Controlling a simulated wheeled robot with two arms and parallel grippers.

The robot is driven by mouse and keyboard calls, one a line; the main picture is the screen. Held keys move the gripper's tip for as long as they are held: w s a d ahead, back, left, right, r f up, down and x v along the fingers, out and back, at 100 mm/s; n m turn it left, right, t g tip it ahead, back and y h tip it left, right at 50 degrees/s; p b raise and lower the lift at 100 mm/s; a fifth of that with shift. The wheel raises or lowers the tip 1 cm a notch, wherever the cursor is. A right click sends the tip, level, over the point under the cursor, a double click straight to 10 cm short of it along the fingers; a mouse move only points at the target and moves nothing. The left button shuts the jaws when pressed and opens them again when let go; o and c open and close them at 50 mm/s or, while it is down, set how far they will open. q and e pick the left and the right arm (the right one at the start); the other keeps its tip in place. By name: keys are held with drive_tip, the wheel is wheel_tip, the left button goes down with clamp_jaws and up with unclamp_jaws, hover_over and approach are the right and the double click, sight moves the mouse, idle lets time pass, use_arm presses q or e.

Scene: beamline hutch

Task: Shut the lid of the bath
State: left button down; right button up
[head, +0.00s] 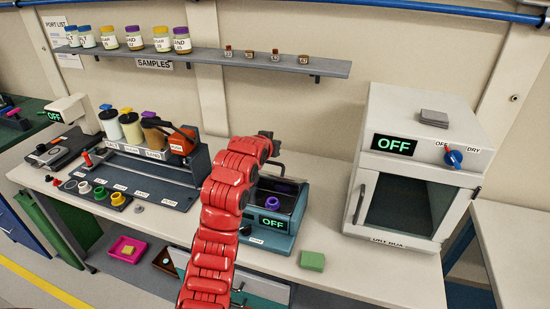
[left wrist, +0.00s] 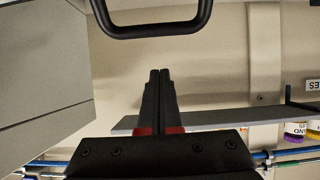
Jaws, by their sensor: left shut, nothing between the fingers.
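The bath (head: 282,241) is a teal box on the bench with a green OFF display on its front. Its top is open and a purple-topped item (head: 273,199) shows inside. My red left arm hides its left and back part, so most of the lid cannot be seen. A dark handle bar (head: 276,164) shows just under my left gripper (head: 268,135), which is above the back of the bath. In the left wrist view a black U-shaped handle (left wrist: 150,31) lies just past the fingertips of my left gripper (left wrist: 160,72), with a visible gap. The fingers are shut and empty.
A white oven (head: 415,165) marked OFF stands right of the bath. A grey shelf (head: 220,57) with jars and small samples runs along the wall behind. A rack of jars (head: 150,165) stands to the left. A green block (head: 312,261) lies on the bench front.

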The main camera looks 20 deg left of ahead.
sight(262, 212)
use_arm(q)
drive_tip(key=s+f+t+b, duration=0.2)
drive_tip(key=s+b, duration=0.1)
drive_tip(key=b, duration=0.1)
drive_tip(key=s+f+t+b, duration=0.2)
drive_tip(key=s+f+b, duration=0.1)
drive_tip(key=shift+a+t+b, duration=0.1)
drive_tip(key=shift+t+b, duration=0.2)
drive_tip(key=shift+b, duration=0.05)
drive_tip(key=s+f+t+b, duration=0.1)
drive_tip(key=f+b, duration=0.1)
drive_tip(key=s+f+t+b, duration=0.2)
drive_tip(key=b, duration=0.1)
drive_tip(key=s+f+t+b, duration=0.1)
drive_tip(key=t+b, duration=0.1)
drive_tip(key=shift+s+a+f+b, duration=0.1)
drive_tip(key=shift+s+f+b, duration=0.15)
drive_tip(key=shift+f+b, duration=0.15)
drive_tip(key=shift+s+f+t+b, duration=0.4)
drive_tip(key=shift+f+b, duration=0.1)
drive_tip(key=shift+b, duration=0.1)
drive_tip(key=shift+s+f+b, duration=0.15)
drive_tip(key=shift+f+b, duration=0.35)
drive_tip(key=shift+f, duration=0.15)
